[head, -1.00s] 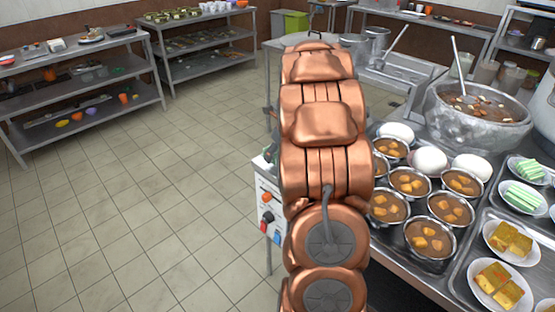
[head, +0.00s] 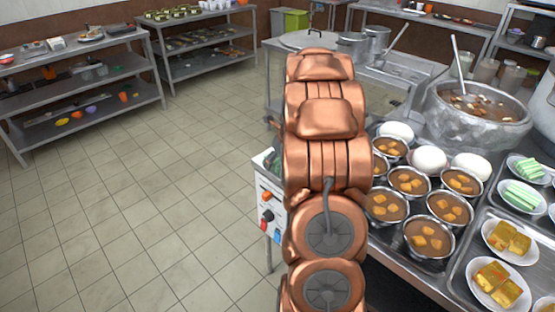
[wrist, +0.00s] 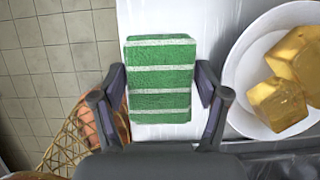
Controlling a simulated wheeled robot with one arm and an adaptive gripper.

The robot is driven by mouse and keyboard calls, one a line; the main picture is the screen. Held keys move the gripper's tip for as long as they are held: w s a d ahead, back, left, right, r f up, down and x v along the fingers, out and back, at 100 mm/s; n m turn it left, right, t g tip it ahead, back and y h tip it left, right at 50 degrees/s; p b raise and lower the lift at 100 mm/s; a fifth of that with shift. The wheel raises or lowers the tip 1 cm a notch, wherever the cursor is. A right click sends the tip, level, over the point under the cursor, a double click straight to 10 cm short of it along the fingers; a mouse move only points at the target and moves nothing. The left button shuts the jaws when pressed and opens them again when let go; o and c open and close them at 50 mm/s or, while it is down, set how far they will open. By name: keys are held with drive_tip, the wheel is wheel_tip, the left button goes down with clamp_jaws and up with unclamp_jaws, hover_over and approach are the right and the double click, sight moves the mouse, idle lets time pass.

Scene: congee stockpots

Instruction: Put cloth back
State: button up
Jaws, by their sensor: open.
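A green cloth (wrist: 158,105) with white stripes shows in the middle of the wrist view, a neat block on a white surface (wrist: 145,18). My gripper (wrist: 161,78) is open, with one finger on each side of the cloth. The left finger is close to the cloth's left edge and the right finger close to its right edge. I cannot tell whether either touches it. In the head view my arm stands in the middle, and neither the cloth nor my gripper can be made out there.
In the wrist view a white bowl of yellow chunks (wrist: 236,85) is close to the right finger, and a woven basket (wrist: 65,145) is at lower left. The head view shows filled metal bowls (head: 428,238) and a large pot (head: 470,130) at right, and open floor (head: 130,200) at left.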

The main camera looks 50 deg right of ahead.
drive_tip(key=b+v, duration=0.1)
drive_tip(key=v, duration=1.1)
drive_tip(key=s+a+r+n+g+y, duration=0.1)
drive_tip(key=s+a+n+g, duration=0.15)
drive_tip(key=a+n, duration=0.75)
drive_tip(key=s+a+n+g, duration=0.1)
drive_tip(key=s+a+n, duration=0.35)
drive_tip(key=a, duration=1.05)
drive_tip(key=s+a+f+n+g, duration=0.1)
drive_tip(key=s+a+n, duration=0.5)
drive_tip(key=s+n, duration=0.3)
drive_tip(key=s+a+f+n+g+h, duration=0.1)
drive_tip(key=s+a+n+g, duration=0.1)
drive_tip(key=s+a+n, duration=0.4)
drive_tip(key=s+n, duration=0.3)
drive_tip(key=n, duration=0.3)
drive_tip(key=shift+s+f+n, duration=0.15)
drive_tip(key=shift+s+n, duration=0.2)
drive_tip(key=shift+a, duration=0.1)
